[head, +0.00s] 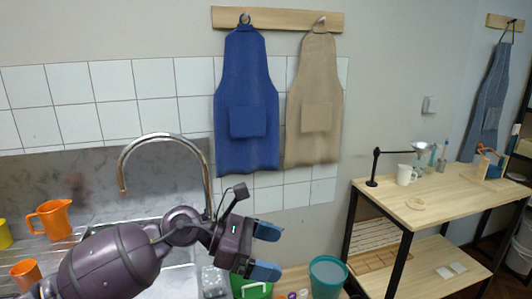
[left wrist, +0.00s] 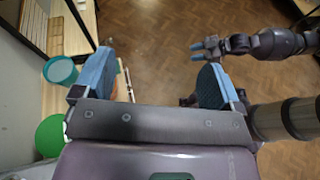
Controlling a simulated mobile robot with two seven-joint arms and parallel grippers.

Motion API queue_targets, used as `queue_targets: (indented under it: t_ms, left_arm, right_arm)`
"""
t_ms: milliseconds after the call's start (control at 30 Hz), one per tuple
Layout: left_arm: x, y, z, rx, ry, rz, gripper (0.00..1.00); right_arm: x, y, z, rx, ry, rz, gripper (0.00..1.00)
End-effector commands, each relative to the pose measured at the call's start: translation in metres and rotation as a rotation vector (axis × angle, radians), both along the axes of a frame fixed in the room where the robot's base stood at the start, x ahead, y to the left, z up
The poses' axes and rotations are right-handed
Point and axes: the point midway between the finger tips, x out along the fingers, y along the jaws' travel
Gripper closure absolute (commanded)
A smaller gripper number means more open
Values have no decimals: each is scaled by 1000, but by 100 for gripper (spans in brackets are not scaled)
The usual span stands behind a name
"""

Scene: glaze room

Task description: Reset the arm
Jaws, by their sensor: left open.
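My left arm comes in from the left in the head view. Its purple-grey wrist is in front of the sink, and the left gripper (head: 272,251) points right with its two blue fingers spread apart. Nothing is between them. In the left wrist view the left gripper (left wrist: 158,68) is open and empty above the brown floor. My right gripper (left wrist: 203,48) shows small at the upper right of the left wrist view, with blue fingers; how far they are apart is unclear. It is not in the head view.
A teal bucket (head: 328,278) and a green bucket (head: 252,288) stand below the left gripper. A tall curved faucet (head: 160,137) rises behind the arm. An orange jug (head: 50,219) is at left. A wooden worktable (head: 440,205) stands at right. Open floor (left wrist: 160,30) lies ahead.

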Motion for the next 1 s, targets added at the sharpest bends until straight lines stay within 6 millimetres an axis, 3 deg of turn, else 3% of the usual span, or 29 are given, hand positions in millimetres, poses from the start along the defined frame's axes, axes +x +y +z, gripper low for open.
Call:
queue_targets:
  t_ms: [100, 200, 367, 467, 633, 767, 900, 933, 1000]
  left_arm:
    - [4, -4, 29, -281, 315, 132, 9]
    - [15, 6, 47, -520, 618, 239, 9]
    - [41, 46, 45, -904, 1139, 398, 9]
    - [55, 79, 22, -1127, 1447, 488, 9]
    - [59, 133, -40, -1458, 1887, 615, 9]
    - [45, 169, -97, -1683, 2151, 704, 9]
    - [15, 202, -158, -1896, 2358, 792, 9]
    - [7, 209, -170, 1888, -2329, -788, 9]
    - [-13, 223, -197, 1839, -2224, -771, 9]
  right_arm:
    - [-4, -1, -4, 0, 10, -2, 62]
    - [-7, -1, -6, 0, 18, -4, 62]
    - [-8, -1, -7, 0, 20, -4, 62]
    - [-7, -1, -6, -1, 18, -4, 62]
    - [-3, 0, -3, 0, 8, -2, 62]
    - [1, 0, 0, 0, -1, 0, 62]
    - [4, 1, 2, 0, -8, 2, 62]
    - [4, 1, 3, 0, -8, 2, 62]
    - [4, 1, 2, 0, -8, 2, 62]
